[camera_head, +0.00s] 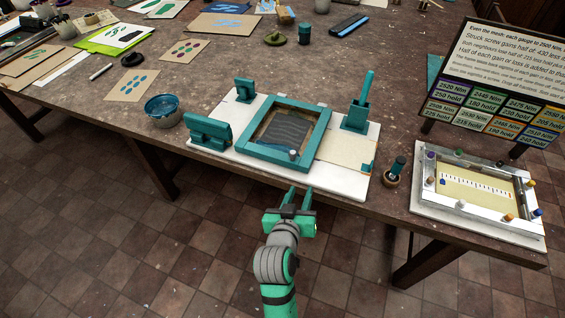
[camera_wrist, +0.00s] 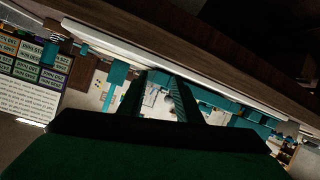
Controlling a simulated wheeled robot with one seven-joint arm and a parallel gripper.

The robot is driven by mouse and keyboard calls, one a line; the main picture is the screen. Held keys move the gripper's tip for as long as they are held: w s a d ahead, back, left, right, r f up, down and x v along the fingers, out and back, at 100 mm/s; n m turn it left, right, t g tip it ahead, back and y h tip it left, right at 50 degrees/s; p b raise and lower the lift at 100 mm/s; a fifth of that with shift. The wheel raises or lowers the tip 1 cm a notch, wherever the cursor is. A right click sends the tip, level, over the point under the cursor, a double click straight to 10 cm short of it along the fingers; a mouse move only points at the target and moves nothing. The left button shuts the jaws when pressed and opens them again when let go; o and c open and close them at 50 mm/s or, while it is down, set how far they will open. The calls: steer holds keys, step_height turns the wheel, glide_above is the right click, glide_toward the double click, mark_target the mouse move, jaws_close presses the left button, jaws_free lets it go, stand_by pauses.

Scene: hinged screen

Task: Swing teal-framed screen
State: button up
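The teal-framed screen (camera_head: 247,147) lies flat on a white board (camera_head: 219,154) near the table's front edge, in the head view.
A teal bowl (camera_head: 163,110) stands left of the board. A small pot with a teal-handled tool (camera_head: 393,174) stands at the right. A silver frame with pegs (camera_head: 480,225) and a sign board (camera_head: 497,85) are further right. Floor in front of the table is clear.

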mark_target(291, 155)
steer(key=w+a+r+m+g, duration=0.2)
steer(key=w+a+r+m, duration=0.25)
steer(key=r, duration=0.35)
steer(key=shift+n+h, duration=0.3)
steer(key=shift+n, duration=0.05)
steer(key=x, duration=0.7)
steer(key=shift+w+a+f, duration=0.2)
steer(key=shift+a, duration=0.15)
steer(key=shift+w+d+f, duration=0.1)
steer(key=shift+w+f, duration=0.1)
steer(key=shift+w, duration=0.05)
steer(key=shift+c, duration=0.7)
steer(key=shift+r, duration=0.1)
steer(key=c, duration=0.5)
